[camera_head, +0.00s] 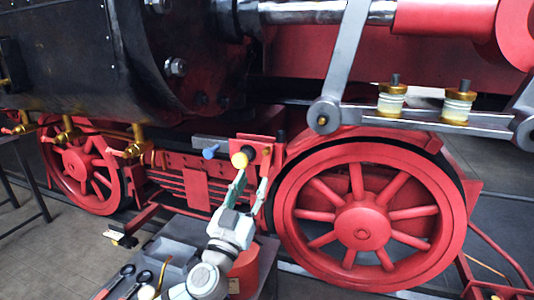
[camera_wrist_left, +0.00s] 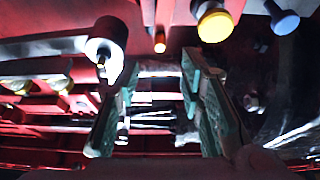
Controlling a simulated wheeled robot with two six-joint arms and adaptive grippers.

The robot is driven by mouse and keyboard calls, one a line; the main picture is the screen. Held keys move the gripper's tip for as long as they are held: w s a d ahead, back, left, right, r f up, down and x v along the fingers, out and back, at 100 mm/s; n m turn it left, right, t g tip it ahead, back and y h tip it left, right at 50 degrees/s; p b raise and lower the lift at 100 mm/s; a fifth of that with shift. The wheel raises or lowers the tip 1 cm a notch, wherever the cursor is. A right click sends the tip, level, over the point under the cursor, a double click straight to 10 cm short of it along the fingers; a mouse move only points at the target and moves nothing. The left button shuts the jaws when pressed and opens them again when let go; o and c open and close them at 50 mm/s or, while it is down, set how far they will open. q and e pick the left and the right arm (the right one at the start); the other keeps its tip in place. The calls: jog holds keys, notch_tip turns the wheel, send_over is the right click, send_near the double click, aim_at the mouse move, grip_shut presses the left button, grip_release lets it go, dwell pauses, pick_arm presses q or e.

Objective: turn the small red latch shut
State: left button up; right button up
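My left gripper (camera_head: 252,180) reaches up from below, its greenish fingers spread open with nothing between them. In the left wrist view the gripper (camera_wrist_left: 150,95) is also open, with dark, blurred machinery behind the gap. Just above the fingertips is a red bracket (camera_head: 266,152) on the locomotive, carrying a yellow knob (camera_head: 240,160) and a blue knob (camera_head: 210,152). The yellow knob (camera_wrist_left: 215,22) and blue knob (camera_wrist_left: 283,20) show at the top right of the left wrist view. I cannot clearly pick out the small red latch. My right gripper is in neither view.
A large red spoked wheel (camera_head: 362,222) stands right of the gripper, close to it. A smaller red wheel (camera_head: 88,172) is at the left. Below are a red cylinder (camera_head: 246,270), a grey tray (camera_head: 168,254) and black-handled tools (camera_head: 118,280). A metal rod (camera_head: 440,122) crosses the upper right.

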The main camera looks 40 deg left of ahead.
aim_at(265, 155)
pick_arm(q)
jog(key=p+x, duration=0.3)
jog(key=x, duration=0.8)
jog(key=shift+w+a+r, duration=0.1)
jog(key=shift+w, duration=0.25)
jog(key=shift+c, duration=0.2)
